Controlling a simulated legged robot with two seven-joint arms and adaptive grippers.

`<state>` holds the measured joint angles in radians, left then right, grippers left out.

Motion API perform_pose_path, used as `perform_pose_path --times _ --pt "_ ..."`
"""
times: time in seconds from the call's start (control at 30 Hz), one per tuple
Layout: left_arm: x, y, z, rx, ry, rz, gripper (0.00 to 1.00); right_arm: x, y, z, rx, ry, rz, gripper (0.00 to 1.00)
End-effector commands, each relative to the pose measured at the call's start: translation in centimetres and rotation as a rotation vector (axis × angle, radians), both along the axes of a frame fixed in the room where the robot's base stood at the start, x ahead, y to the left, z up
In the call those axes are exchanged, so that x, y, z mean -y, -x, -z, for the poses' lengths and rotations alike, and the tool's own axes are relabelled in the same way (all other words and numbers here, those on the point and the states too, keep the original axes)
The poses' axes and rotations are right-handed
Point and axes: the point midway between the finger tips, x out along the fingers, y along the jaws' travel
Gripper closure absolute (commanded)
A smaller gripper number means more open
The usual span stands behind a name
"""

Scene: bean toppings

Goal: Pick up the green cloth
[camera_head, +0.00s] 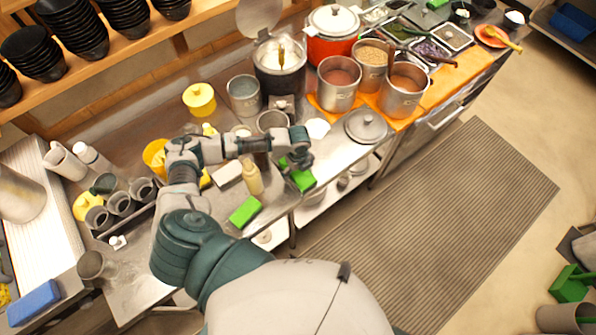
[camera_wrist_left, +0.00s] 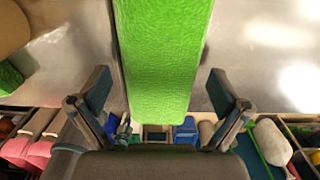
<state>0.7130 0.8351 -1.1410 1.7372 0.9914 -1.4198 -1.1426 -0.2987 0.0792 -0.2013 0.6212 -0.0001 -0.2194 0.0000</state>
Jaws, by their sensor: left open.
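A green cloth (camera_head: 303,180) lies near the front edge of the steel counter, right beside my left gripper (camera_head: 298,155). In the left wrist view a green cloth (camera_wrist_left: 160,55) fills the middle, reaching down between the two spread fingers of my left gripper (camera_wrist_left: 162,95). The gripper is open, with gaps on both sides of the cloth. A second green cloth (camera_head: 245,212) lies on the counter further left and nearer to me. Part of the cloth by the gripper is hidden by the hand. My right gripper is not in view.
A tan squeeze bottle (camera_head: 252,177) stands between the two cloths. A pot lid (camera_head: 366,126) and steel pots (camera_head: 339,83) stand further right. A steel cup (camera_head: 272,121) stands behind the gripper. The floor mat (camera_head: 440,215) in front is clear.

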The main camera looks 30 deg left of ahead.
Motion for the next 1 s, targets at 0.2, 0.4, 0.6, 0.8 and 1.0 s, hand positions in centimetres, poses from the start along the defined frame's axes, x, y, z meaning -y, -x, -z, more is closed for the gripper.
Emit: perform_pose_path --times 0.2,0.4,0.6,0.8,1.0 --pt "-0.2 0.0 0.3 0.001 0.0 -0.001 0.0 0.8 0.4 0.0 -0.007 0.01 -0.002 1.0" --pt "-0.2 0.0 0.2 0.001 0.0 -0.001 0.43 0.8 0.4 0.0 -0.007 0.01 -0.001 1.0" --pt "-0.1 0.0 0.2 0.0 -0.001 -0.001 0.63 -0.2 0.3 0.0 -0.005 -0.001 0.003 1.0" --pt "-0.1 0.0 0.2 -0.001 -0.001 -0.001 0.63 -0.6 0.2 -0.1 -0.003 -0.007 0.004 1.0" --pt "-0.1 0.0 -0.8 0.001 0.0 -0.001 0.63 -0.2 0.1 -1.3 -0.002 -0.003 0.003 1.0"
